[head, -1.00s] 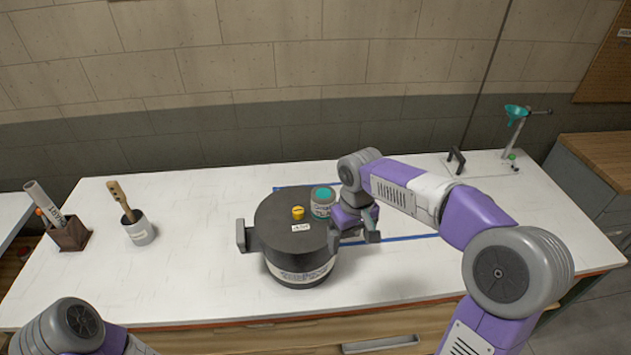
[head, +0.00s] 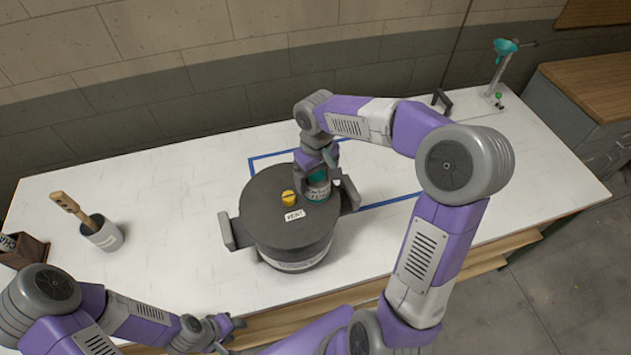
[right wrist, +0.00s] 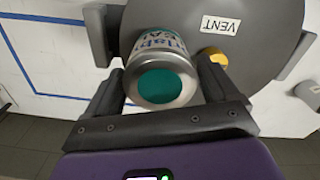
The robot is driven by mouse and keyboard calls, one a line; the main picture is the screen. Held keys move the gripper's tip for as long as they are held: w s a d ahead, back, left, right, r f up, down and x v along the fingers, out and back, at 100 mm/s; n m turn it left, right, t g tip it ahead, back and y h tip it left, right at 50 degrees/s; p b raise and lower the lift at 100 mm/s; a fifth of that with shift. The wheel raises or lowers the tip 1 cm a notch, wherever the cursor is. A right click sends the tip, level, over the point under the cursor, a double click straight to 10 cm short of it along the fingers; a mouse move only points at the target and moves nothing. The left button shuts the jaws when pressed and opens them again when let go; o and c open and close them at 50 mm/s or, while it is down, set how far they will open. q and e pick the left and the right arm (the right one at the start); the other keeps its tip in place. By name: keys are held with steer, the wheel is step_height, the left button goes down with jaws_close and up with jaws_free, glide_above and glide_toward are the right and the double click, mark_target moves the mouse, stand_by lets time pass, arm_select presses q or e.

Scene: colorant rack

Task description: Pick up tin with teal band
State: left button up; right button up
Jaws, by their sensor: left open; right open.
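The tin (head: 318,189) has a teal top and a printed label. It stands on the lid of a dark round pot (head: 262,215), near the lid's right side. In the right wrist view the tin (right wrist: 162,82) lies between the two dark fingers of my right gripper (right wrist: 160,70). That gripper (head: 318,178) is open, with a finger on each side of the tin; I cannot tell whether either touches it. It partly hides the tin in the head view. My left gripper (head: 226,330) is open and empty at the table's front edge, left of the pot.
A yellow knob (head: 288,198) and a VENT label (head: 294,215) sit on the lid close to the tin. The pot has side handles (head: 234,232). A cup with a wooden-handled tool (head: 103,234) stands at the left. Blue tape (head: 262,163) marks the white table (head: 170,185).

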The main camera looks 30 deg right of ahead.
step_height(320, 180, down, 2)
steer(key=shift+s+f, duration=0.1)
steer(key=c, duration=0.9)
